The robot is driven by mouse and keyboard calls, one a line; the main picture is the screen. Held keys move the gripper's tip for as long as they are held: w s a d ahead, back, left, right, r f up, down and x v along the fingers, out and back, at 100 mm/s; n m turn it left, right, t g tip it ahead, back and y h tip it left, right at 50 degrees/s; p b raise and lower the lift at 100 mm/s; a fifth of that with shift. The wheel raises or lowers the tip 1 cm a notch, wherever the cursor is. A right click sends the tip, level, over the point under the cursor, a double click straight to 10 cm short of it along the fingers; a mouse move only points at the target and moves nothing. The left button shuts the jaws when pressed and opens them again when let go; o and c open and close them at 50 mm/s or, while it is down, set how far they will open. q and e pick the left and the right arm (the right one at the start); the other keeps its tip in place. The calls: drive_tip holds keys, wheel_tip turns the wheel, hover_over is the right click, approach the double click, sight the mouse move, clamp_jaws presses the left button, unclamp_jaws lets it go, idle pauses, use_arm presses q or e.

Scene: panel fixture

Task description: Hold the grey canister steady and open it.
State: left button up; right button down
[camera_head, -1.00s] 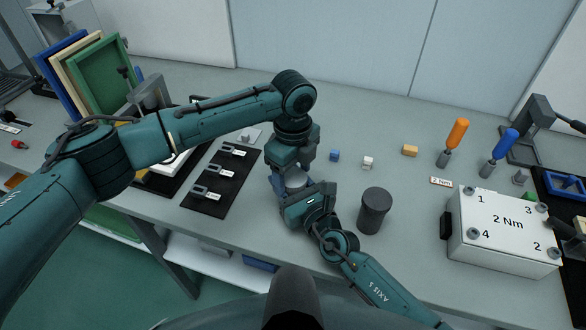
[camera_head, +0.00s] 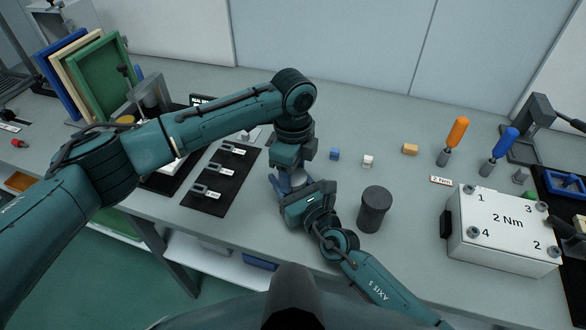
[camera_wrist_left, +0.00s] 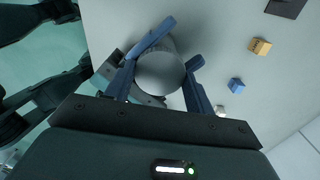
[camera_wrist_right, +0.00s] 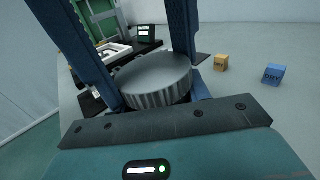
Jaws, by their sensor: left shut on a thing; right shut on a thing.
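The grey canister (camera_head: 298,179) is between my two grippers near the table's front edge, mostly hidden in the head view. Its round grey lid with a ribbed side shows in the left wrist view (camera_wrist_left: 160,68) and the right wrist view (camera_wrist_right: 154,78). My left gripper (camera_wrist_left: 160,75) comes down from above and is shut on the lid, one blue finger on each side. My right gripper (camera_head: 300,190) comes in from the front and is shut on the canister body below the lid. The lid hides most of the body and the right fingertips.
A dark cylindrical container (camera_head: 373,210) stands close to the right of my right gripper. Small blue (camera_head: 335,155), white (camera_head: 368,162) and orange (camera_head: 410,150) blocks lie behind. A white box marked 2 Nm (camera_head: 503,232) stands at right. A black mat (camera_head: 222,180) lies at left.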

use_arm(q)
drive_tip(key=o, duration=1.1)
drive_tip(key=shift+r, duration=2.25)
use_arm(e)
drive_tip(key=c, duration=0.6)
unclamp_jaws()
